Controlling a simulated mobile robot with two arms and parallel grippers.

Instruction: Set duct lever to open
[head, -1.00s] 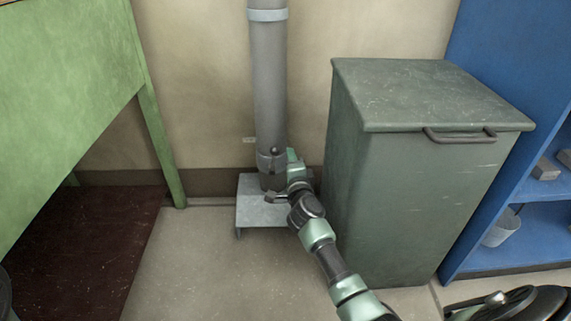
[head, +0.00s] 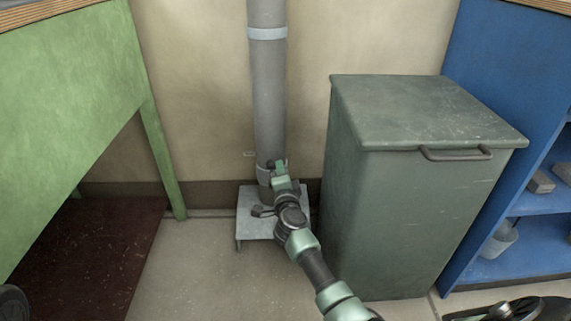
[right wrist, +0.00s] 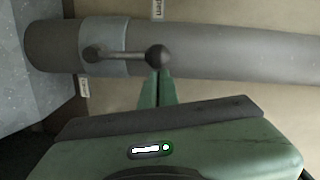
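The grey duct (head: 267,100) stands upright against the wall; it lies sideways in the right wrist view (right wrist: 230,50). Its lever (right wrist: 125,55) has a pivot on the collar (right wrist: 103,40) and a dark ball knob (right wrist: 157,55). The lever points along the duct, away from the floor plate. My right gripper (right wrist: 158,76) has its two green fingers together, tips right at the knob; I see nothing between them, and cannot tell whether they touch it. In the head view my right gripper (head: 278,168) is in front of the duct's lower part and hides the lever. My left gripper is out of view.
A grey-green bin (head: 420,200) stands close right of my right arm. A blue shelf (head: 500,80) is beyond it. A green bench (head: 70,110) is at the left. Small labels, unreadable here, sit beside the duct (right wrist: 157,8). Floor left of the plate (head: 250,222) is clear.

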